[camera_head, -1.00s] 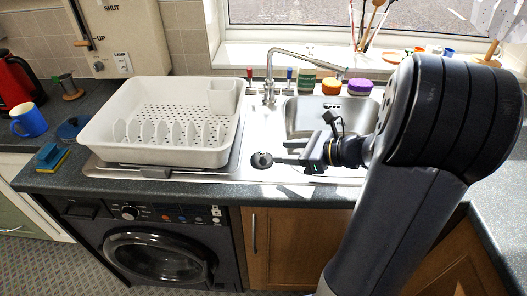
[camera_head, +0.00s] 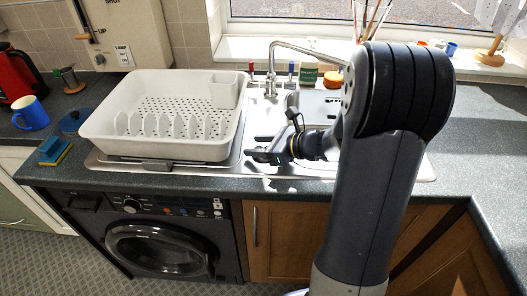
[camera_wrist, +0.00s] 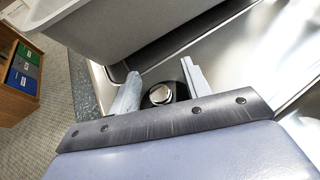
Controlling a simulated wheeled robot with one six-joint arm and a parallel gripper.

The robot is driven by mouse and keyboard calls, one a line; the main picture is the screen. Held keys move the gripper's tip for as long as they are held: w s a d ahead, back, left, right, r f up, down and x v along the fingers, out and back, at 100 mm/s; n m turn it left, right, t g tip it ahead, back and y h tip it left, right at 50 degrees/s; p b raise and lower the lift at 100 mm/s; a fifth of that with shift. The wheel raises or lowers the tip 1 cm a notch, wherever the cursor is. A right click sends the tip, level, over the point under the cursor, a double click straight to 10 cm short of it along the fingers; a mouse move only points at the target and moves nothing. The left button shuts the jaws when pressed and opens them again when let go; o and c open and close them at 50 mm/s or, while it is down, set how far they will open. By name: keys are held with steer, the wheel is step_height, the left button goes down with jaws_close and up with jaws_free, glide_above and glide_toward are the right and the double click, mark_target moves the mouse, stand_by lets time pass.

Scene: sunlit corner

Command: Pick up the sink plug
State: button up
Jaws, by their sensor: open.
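The sink plug (camera_wrist: 157,96), a black disc with a shiny metal knob, shows in the wrist view on the steel drainer near the dish rack. My gripper (camera_wrist: 160,78) is open, with one finger on each side of the plug in that view; I cannot tell whether either finger touches it. In the head view my gripper (camera_head: 254,153) is low over the drainer, just right of the rack, and the plug is hidden there behind it.
The white dish rack (camera_head: 205,153) stands close left of my gripper. A tap (camera_head: 271,75) rises behind it. A blue mug (camera_head: 30,113) and a sponge (camera_head: 53,151) are far left. The counter's front edge runs close in front.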

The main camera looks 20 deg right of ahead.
jaws_close()
stand_by(0.4)
steer(key=shift+r, duration=0.1)
